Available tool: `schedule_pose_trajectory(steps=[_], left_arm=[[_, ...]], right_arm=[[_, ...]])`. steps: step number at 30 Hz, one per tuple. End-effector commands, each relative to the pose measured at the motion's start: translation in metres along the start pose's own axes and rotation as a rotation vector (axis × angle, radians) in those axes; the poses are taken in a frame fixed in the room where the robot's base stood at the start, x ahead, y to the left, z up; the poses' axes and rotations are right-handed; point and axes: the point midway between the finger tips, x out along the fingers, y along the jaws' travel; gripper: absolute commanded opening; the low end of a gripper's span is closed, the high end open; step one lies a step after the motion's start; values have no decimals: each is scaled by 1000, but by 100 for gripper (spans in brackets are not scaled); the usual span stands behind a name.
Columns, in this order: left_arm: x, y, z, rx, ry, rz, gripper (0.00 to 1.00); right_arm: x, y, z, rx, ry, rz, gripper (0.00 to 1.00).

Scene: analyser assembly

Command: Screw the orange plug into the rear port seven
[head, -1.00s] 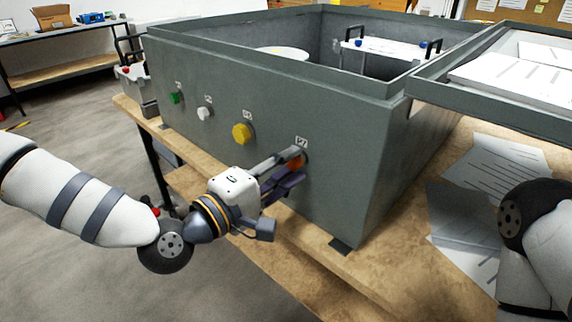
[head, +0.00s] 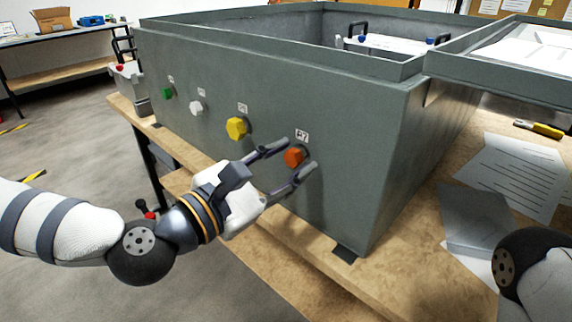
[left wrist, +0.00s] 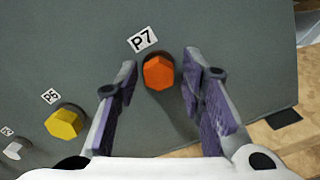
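The orange plug (head: 294,157) sits in the port under the P7 label on the grey analyser housing (head: 330,190). Its hexagonal head also shows in the left wrist view (left wrist: 158,72). My left gripper (head: 293,158) is open, with one finger on each side of the plug. In the left wrist view a gap shows between the plug and each finger (left wrist: 157,82). How deep the plug sits in the port cannot be told. My right arm shows at the lower right, but its gripper is out of view.
A yellow plug (head: 236,128), a white plug (head: 197,108) and a green plug (head: 167,92) sit in the same wall to the left. Papers (head: 510,175) and a yellow-handled tool (head: 539,128) lie on the wooden bench at the right.

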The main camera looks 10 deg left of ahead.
Motion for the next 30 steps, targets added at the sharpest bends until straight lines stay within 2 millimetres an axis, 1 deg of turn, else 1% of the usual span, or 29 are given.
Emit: schedule_pose_trajectory(steps=[1,4,5,8,10,13,24,27,30], left_arm=[[0,0,0,1,0,0,25],[0,0,0,3,0,0,2],[0,0,0,3,0,0,0],[0,0,0,5,0,-1,0],[0,0,2,59,-1,0,0],[0,0,1,90,-1,-1,0],[0,0,2,531,-2,-3,0],[0,-1,1,599,-1,-4,0],[0,-2,-1,619,0,-5,0]], right_arm=[[0,0,0,0,1,0,40],[0,0,0,0,1,0,40],[0,0,0,0,1,0,40],[0,0,0,0,1,0,40],[-4,0,-1,0,9,0,40],[-5,0,-2,0,11,0,40],[-26,0,-10,0,63,-2,40],[-29,0,-11,0,69,-3,40],[-29,0,-11,0,69,-2,40]])
